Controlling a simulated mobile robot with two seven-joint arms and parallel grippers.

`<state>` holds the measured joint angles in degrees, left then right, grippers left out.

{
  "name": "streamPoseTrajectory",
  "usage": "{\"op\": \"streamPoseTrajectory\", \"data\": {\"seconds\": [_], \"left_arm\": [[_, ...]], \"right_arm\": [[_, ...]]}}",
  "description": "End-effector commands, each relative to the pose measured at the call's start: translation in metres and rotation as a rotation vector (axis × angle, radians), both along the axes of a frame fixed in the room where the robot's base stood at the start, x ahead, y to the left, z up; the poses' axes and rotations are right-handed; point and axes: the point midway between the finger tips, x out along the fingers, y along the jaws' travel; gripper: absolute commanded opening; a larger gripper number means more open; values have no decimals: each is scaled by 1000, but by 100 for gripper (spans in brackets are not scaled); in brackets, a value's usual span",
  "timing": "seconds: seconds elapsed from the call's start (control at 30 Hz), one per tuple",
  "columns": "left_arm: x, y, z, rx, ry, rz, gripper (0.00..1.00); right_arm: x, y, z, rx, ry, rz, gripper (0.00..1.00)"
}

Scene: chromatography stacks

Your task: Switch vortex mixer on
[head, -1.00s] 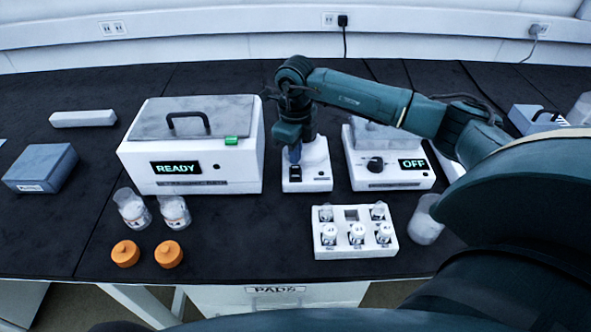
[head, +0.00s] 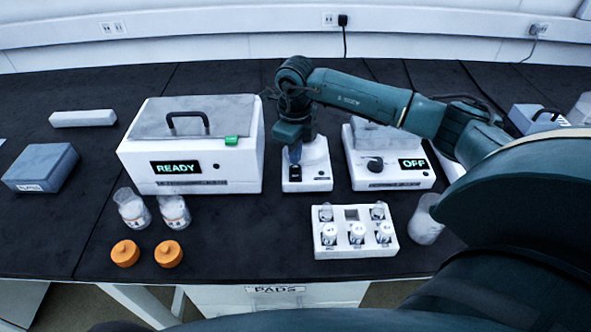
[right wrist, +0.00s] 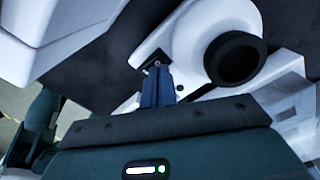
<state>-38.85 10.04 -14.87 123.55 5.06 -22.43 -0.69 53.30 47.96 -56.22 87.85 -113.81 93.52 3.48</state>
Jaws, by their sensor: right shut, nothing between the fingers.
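The vortex mixer (head: 318,172) is a small white device between the two larger white instruments in the head view. A dark switch (head: 295,172) is on its front left. In the right wrist view the mixer (right wrist: 190,38) shows its round black cup (right wrist: 235,58) beside the fingers. My right gripper (head: 294,158) is shut and empty, pointing down at the switch from above. Its blue fingers (right wrist: 157,84) are together in the right wrist view and partly hide the switch; I cannot tell whether they touch it. My left gripper is not in view.
A white instrument reading READY (head: 190,170) stands left of the mixer. One reading OFF (head: 388,174) stands close on its right. A white vial rack (head: 356,251) is in front. Glass jars (head: 133,210) and orange caps (head: 125,253) lie front left.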

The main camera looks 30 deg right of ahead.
Motion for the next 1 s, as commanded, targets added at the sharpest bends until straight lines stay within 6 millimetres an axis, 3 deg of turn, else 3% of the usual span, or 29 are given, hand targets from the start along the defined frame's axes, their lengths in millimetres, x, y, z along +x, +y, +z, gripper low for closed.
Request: {"op": "streamPoseTrajectory", "data": {"seconds": [1.0], "left_arm": [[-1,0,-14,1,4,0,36]], "right_arm": [[0,0,-17,0,1,0,0]]}}
